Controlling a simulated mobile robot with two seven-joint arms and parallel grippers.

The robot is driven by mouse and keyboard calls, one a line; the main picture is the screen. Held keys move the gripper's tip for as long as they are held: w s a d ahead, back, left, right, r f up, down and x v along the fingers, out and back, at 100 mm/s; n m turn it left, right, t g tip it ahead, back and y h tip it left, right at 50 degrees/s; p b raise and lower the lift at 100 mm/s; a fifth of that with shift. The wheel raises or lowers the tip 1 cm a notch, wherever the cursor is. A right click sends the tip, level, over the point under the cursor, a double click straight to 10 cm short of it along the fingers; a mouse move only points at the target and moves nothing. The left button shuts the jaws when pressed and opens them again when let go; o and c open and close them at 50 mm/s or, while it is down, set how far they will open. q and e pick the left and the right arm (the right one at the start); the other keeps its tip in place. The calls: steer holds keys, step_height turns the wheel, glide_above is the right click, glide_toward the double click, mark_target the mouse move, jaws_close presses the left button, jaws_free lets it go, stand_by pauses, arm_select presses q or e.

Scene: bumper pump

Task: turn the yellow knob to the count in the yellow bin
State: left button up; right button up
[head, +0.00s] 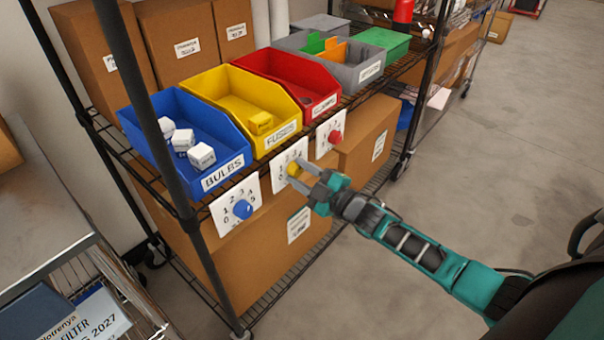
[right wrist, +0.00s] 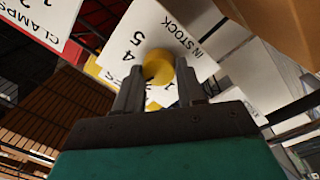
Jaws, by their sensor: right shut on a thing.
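The yellow bin (head: 235,98), labelled FUSES, stands on the wire shelf; one small yellow box (head: 260,123) shows near its front, and part of its floor is hidden. Below it hangs a white dial card (head: 284,158) with the yellow knob (head: 293,170). My right gripper (head: 308,179) reaches in from the right and is shut on the knob. In the right wrist view the round yellow knob (right wrist: 158,66) sits between the fingertips (right wrist: 157,84), with numbers of the card around it. Its pointer setting cannot be told. My left gripper is not in view.
The blue bin (head: 165,107) with white boxes and its blue knob (head: 242,209) are on the left. The red bin (head: 270,66) and its red knob (head: 335,137) are on the right. A dark shelf post (head: 150,105) stands in front. Floor is clear at right.

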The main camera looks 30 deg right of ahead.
steer(key=n+b, duration=0.1)
steer(key=n, duration=0.2)
steer(key=shift+f+n, duration=0.15)
steer(key=shift+n, duration=0.25)
steer(key=n, duration=0.3)
steer(key=shift+f+b, duration=0.1)
steer(key=shift+b, duration=0.3)
steer(key=n+y+b, duration=0.1)
steer(key=n+b, duration=0.1)
steer(key=n, duration=0.2)
steer(key=shift+n, duration=0.3)
steer(key=shift+d+n+b, duration=0.1)
steer(key=shift+n+b, duration=0.55)
steer(key=shift+n, duration=1.05)
steer(key=o, duration=1)
steer(key=shift+o, duration=0.2)
